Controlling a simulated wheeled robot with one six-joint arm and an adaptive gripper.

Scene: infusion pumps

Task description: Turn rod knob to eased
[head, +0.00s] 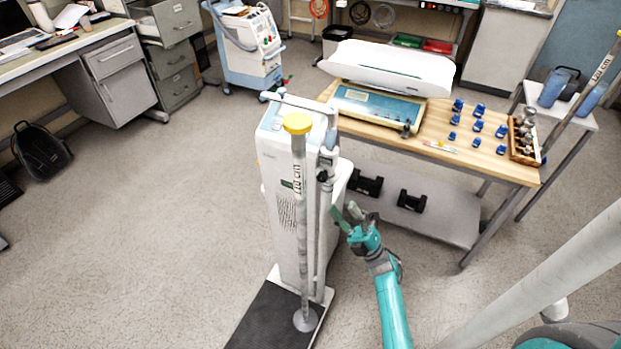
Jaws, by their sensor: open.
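A white column scale (276,205) stands upright in the middle of the head view. A grey rod (300,220) with a yellow cap (297,123) and a "170 cm" label stands in front of it. A small dark knob (322,176) sits on a slimmer rod at the column's right side. I take this to be the rod knob; it is too small to tell its setting. My teal gripper (346,211) is open and empty, to the right of the slim rod and lower in the picture than the knob. It appears apart from the knob.
A wooden table (440,150) with a white baby scale (390,68), several blue items and a wooden rack (524,140) stands behind at the right. Black weights (412,201) lie on its lower shelf. A dark platform (265,318) is at the column's foot. Open floor lies left.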

